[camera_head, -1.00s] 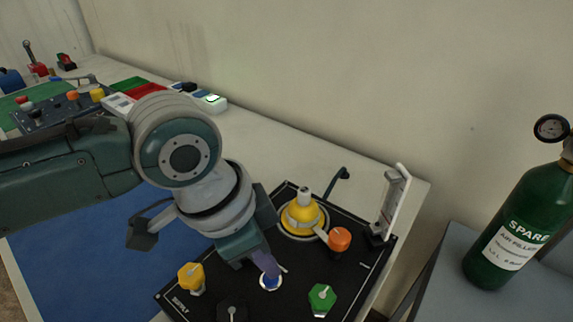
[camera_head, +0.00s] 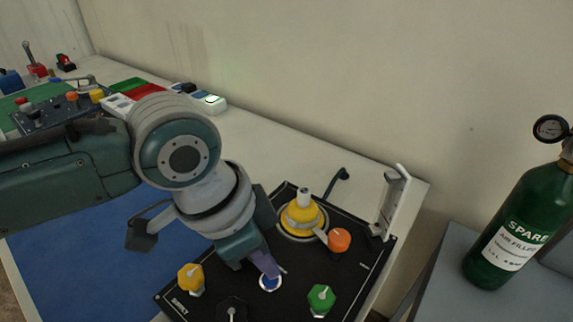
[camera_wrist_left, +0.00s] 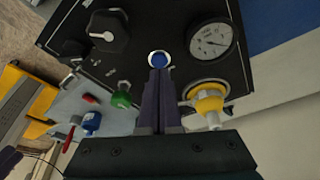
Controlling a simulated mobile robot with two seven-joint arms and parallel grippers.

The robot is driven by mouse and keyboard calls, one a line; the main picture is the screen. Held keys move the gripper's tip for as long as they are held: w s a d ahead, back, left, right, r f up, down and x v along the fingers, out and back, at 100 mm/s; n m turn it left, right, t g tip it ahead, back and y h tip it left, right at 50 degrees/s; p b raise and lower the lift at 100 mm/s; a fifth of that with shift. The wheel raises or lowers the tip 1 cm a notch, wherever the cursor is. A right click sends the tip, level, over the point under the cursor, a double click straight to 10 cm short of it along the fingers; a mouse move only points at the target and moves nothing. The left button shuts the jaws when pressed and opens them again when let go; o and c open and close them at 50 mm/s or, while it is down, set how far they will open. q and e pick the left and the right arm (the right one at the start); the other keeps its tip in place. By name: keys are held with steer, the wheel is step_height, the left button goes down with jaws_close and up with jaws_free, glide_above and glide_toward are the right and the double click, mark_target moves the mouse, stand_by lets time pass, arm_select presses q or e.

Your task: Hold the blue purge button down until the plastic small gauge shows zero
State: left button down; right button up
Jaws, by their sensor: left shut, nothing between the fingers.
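The blue purge button (camera_head: 270,284) sits in a pale ring on the black panel (camera_head: 205,278). It also shows in the left wrist view (camera_wrist_left: 159,59). My left gripper (camera_head: 268,269) is shut and empty, its purple fingertips (camera_wrist_left: 158,70) at the button's edge. I cannot tell whether they touch it or whether it is pressed down. A round white-faced gauge (camera_wrist_left: 212,40) is on the panel beside the button in the left wrist view. Its reading is too small to make out; my arm hides it in the head view.
Around the button stand a yellow regulator (camera_head: 303,217), an orange knob (camera_head: 339,240), a green knob (camera_head: 321,298), a yellow knob (camera_head: 190,277) and a black knob (camera_head: 232,309). A green spare bottle (camera_head: 509,226) stands at the right. A blue mat (camera_head: 60,270) lies at left.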

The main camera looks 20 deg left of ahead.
arm_select(q)
steer(key=shift+f+b, duration=0.6)
steer(key=shift+f, duration=0.3)
steer(key=shift+r, duration=0.1)
stand_by(1.4)
step_height(320, 180, up, 7)
steer(key=p, duration=0.8)
